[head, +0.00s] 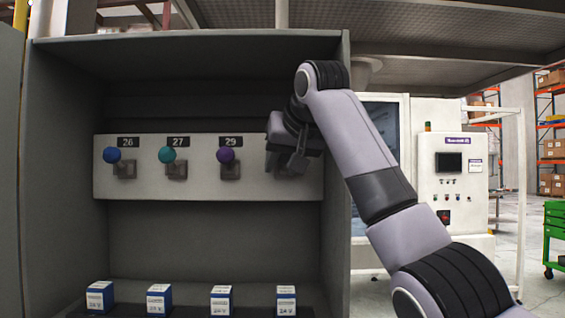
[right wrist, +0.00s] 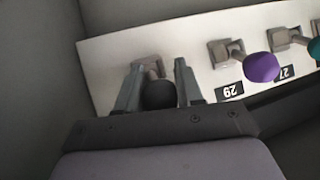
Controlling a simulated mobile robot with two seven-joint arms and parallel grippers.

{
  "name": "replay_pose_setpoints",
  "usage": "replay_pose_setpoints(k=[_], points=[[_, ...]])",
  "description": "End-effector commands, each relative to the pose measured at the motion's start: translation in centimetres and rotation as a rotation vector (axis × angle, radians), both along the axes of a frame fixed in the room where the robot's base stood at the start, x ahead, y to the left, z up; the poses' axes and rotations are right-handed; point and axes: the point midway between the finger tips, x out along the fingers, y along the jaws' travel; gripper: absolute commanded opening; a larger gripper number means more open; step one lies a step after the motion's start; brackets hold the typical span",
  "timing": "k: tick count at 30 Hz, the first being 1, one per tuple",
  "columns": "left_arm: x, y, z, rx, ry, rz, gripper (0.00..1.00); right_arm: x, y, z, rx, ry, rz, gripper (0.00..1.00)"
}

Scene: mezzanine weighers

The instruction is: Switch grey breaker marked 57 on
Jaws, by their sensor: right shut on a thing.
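A white panel (head: 140,186) inside a grey cabinet carries a row of lever breakers. A blue one (head: 112,155), a teal one (head: 166,154) and a purple one (head: 225,155) show with their number plates above. My right gripper (head: 297,162) covers the rightmost breaker. In the right wrist view my right gripper (right wrist: 159,72) is shut on a dark grey knob (right wrist: 160,96), just in front of its square base (right wrist: 148,65). Its number plate is hidden, so I cannot read 57. My left gripper is not in view.
The purple breaker (right wrist: 261,67), marked 29, is beside the held knob. The cabinet's right wall (head: 337,220) is close to my right arm. Several small blue-and-white boxes (head: 159,299) stand on the cabinet floor. The space between panel and boxes is clear.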

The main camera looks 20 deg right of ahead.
Motion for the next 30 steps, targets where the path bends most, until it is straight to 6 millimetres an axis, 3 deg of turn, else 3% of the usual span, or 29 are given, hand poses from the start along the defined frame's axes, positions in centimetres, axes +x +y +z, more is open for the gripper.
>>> replay_pose_setpoints(k=[2, 3, 5, 30], points=[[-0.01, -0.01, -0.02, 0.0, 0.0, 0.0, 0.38, 0.0, 0.03, -0.05, -0.001, 0.001, 0.001, 0.06], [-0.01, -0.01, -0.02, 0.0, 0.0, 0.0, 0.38, 0.0, 0.03, -0.05, -0.001, 0.001, 0.001, 0.46], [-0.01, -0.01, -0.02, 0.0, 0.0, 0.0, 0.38, 0.0, 0.03, -0.05, -0.001, 0.001, 0.001, 0.6], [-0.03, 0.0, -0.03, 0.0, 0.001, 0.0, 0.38, -0.06, -0.03, -0.33, -0.024, -0.08, -0.001, 0.6]])
